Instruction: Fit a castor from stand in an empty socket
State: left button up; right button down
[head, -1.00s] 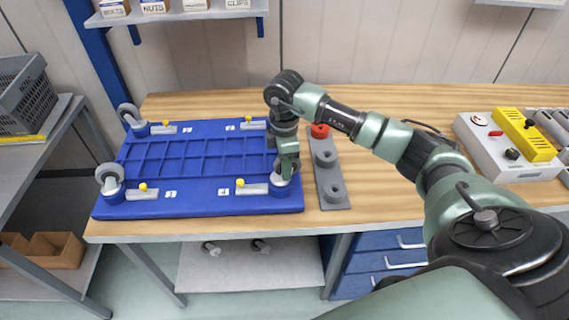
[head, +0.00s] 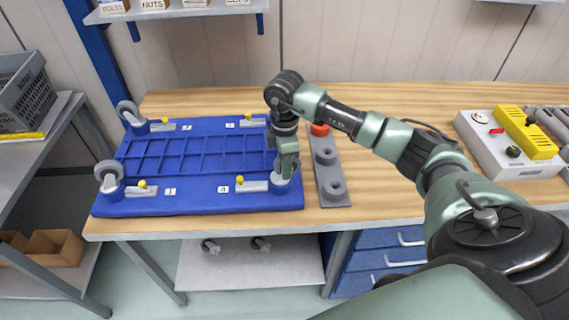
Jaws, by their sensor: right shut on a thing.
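A blue platform (head: 220,206) with a ribbed top lies on the wooden bench. Grey castors stand wheel-up at its far left corner (head: 127,112) and near left corner (head: 108,176). My right gripper (head: 286,172) points down, shut, at the near right corner socket (head: 284,187). The castor it holds is almost wholly hidden by the fingers; I cannot tell how deep it sits. The far right corner is hidden behind my arm. The grey stand (head: 336,201) is just right of the platform, with two ringed seats showing no castor and a red piece (head: 319,129) at its far end. My left gripper is out of view.
Latches with yellow knobs (head: 239,180) sit by the corners. A control box (head: 490,150) with a yellow part stands at the bench's right. A lower shelf (head: 230,269) holds two castors. Bare bench (head: 385,195) lies right of the stand.

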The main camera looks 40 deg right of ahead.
jog(key=c, duration=0.9)
grip_release()
notch_tip(320, 180, up, 8)
jog(key=shift+f+b, duration=0.1)
jog(key=shift+b, duration=1)
